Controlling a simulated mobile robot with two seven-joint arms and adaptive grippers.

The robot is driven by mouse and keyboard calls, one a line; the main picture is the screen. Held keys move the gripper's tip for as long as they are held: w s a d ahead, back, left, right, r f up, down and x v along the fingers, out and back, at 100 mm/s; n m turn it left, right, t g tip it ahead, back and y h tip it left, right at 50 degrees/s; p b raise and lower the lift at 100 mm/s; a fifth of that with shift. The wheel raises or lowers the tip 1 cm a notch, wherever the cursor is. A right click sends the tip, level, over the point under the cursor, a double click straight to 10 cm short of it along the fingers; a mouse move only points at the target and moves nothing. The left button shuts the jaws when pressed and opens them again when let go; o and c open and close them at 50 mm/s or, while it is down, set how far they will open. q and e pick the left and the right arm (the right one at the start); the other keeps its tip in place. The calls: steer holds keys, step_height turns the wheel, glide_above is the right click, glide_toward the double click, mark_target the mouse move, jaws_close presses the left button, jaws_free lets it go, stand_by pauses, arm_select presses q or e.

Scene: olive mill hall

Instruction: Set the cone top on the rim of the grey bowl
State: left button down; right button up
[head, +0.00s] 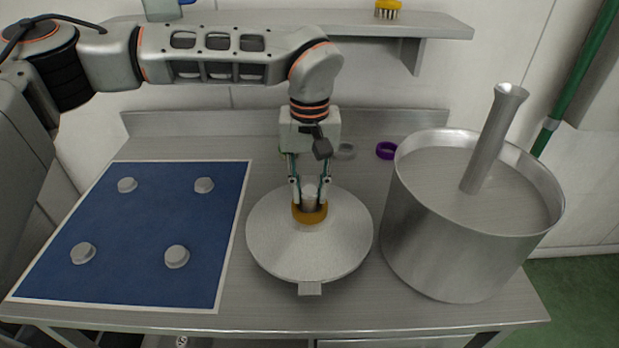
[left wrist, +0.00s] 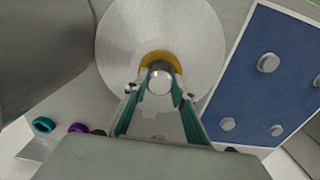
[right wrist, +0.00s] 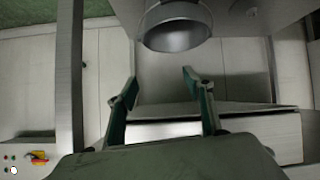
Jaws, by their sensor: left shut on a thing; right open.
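The cone top is a wide, pale grey shallow cone (head: 275,240) with an orange-yellow collar and a grey knob. It is at the middle of the bench and also fills the upper middle of the left wrist view (left wrist: 125,50). My left gripper (head: 311,200) points down from above and is shut on the knob. A small grey tab (head: 310,288) shows at the cone's front edge. No bowl rim is visible under the cone, so I cannot tell what it rests on or whether it touches. My right gripper (right wrist: 158,90) is open and empty.
A large grey metal pot (head: 450,260) with a thick slanted rod (head: 492,140) stands close right of the cone. A blue mat (head: 130,220) with several grey knobs lies left. A purple ring (head: 387,151) lies behind. A shelf (head: 300,22) with a yellow brush (head: 388,9) is above.

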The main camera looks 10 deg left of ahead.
mark_target(309, 205)
arm_select(q)
steer(key=shift+f, duration=1.9)
steer(key=shift+f, duration=0.1)
steer(key=c, duration=1.7)
jaws_free()
steer(key=shift+f, duration=0.1)
